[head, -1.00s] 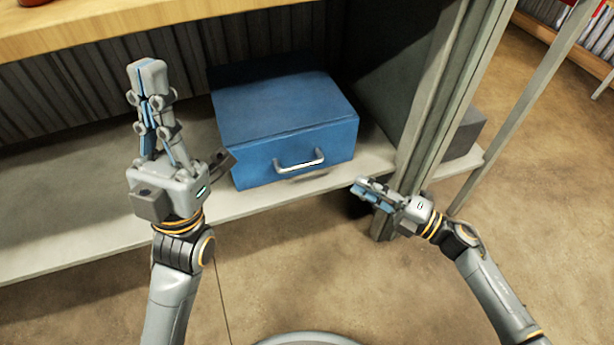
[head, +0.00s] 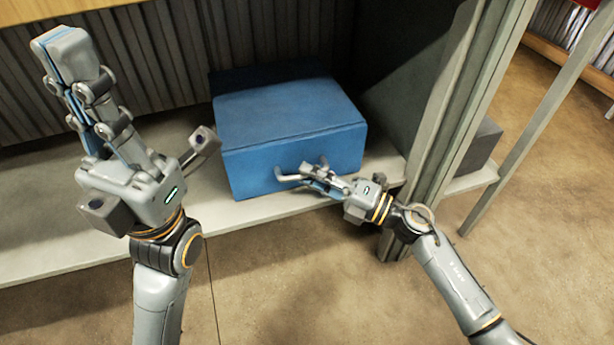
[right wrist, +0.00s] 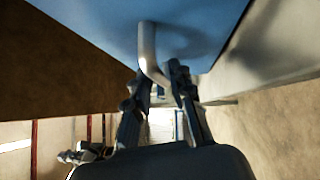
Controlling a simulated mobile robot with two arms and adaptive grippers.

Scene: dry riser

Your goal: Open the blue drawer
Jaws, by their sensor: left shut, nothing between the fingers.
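The blue drawer (head: 290,120) is a blue box on the low shelf, with a pale metal handle (head: 288,178) on its front. My right gripper (head: 312,172) is at the right part of the handle. In the right wrist view the handle (right wrist: 148,45) comes down to the fingertips of the right gripper (right wrist: 160,78). Its fingers look apart, with the handle at the gap between the tips; contact cannot be told. The fingers hide part of the handle in the head view. My left gripper (head: 60,50) is shut and empty, left of the drawer, pointing up.
The grey shelf board (head: 90,235) runs under the drawer, with bare room to its left. A grey upright post (head: 440,120) stands to the right, close to my right arm. A wooden top (head: 40,20) lies above. The floor in front is clear.

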